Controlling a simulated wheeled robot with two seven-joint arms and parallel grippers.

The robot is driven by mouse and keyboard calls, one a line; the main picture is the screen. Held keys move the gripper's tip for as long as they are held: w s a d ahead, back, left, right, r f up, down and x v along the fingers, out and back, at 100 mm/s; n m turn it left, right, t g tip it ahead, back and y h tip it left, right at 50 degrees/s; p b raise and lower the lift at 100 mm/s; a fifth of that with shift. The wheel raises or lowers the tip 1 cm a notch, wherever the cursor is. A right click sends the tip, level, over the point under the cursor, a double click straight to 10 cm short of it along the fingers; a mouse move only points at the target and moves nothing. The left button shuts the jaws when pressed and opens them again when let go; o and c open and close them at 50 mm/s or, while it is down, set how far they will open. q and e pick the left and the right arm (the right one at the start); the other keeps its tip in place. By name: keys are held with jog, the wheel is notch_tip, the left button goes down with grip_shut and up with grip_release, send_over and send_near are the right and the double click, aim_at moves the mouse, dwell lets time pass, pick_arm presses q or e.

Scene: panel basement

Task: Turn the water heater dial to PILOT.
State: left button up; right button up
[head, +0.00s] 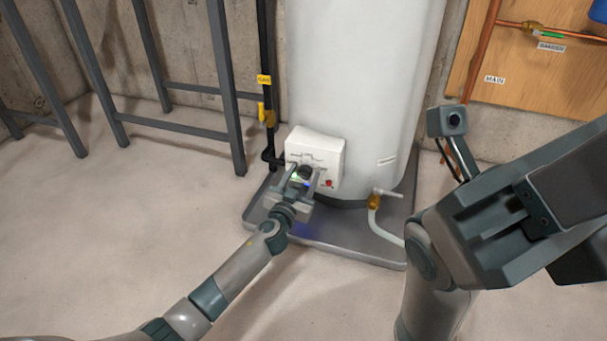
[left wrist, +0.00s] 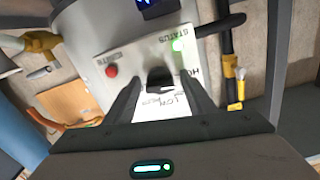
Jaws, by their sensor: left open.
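The water heater (head: 365,70) is a tall white tank with a white control box (head: 317,146) low on its front. The black dial (left wrist: 160,77) sits on the box face; in the head view it is mostly hidden by my left gripper. My left gripper (head: 304,178) is open at the box, its two fingers on either side of the dial in the left wrist view. I cannot tell whether they touch it. The dial's pointer and most of its lettering cannot be made out. My right gripper (head: 545,215) is close at the right, its jaws unclear.
A drain valve (head: 374,201) with a pale hose is right of the box. The heater stands in a grey pan (head: 335,240). A black gas pipe (head: 265,60) and metal rack (head: 170,85) are left.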

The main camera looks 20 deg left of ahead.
pick_arm(q)
jog(key=c, duration=1)
